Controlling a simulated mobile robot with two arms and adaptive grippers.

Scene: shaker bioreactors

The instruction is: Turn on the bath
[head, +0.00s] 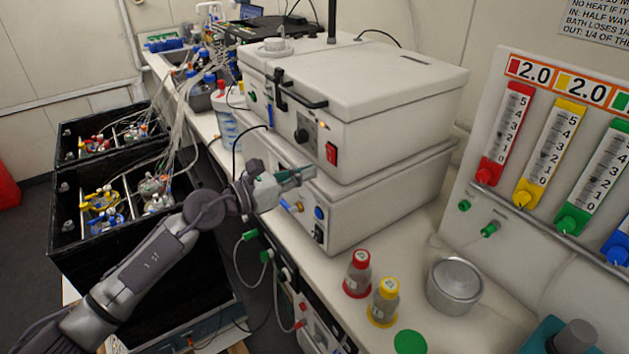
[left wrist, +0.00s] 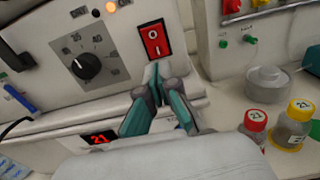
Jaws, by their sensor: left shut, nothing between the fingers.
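The bath (head: 385,110) is a white box with a lid and a black handle, stacked on another white unit. On its front are a red rocker switch (head: 332,153) and a black dial (head: 302,136). In the left wrist view the switch (left wrist: 155,40), marked I and O, is just beyond my fingertips, and the dial (left wrist: 86,66) is left of it. An orange light (left wrist: 112,7) glows above. My left gripper (head: 308,172) is shut and empty, just below and left of the switch; it also shows in the left wrist view (left wrist: 157,75). Contact cannot be told.
The lower white unit (head: 350,205) has a red display (left wrist: 100,139). Red-capped (head: 358,272) and yellow-capped (head: 384,302) bottles and a metal pot (head: 454,285) stand on the bench at right. A flowmeter panel (head: 545,140) stands behind them. Black crates (head: 90,240) with tubed vessels are at left.

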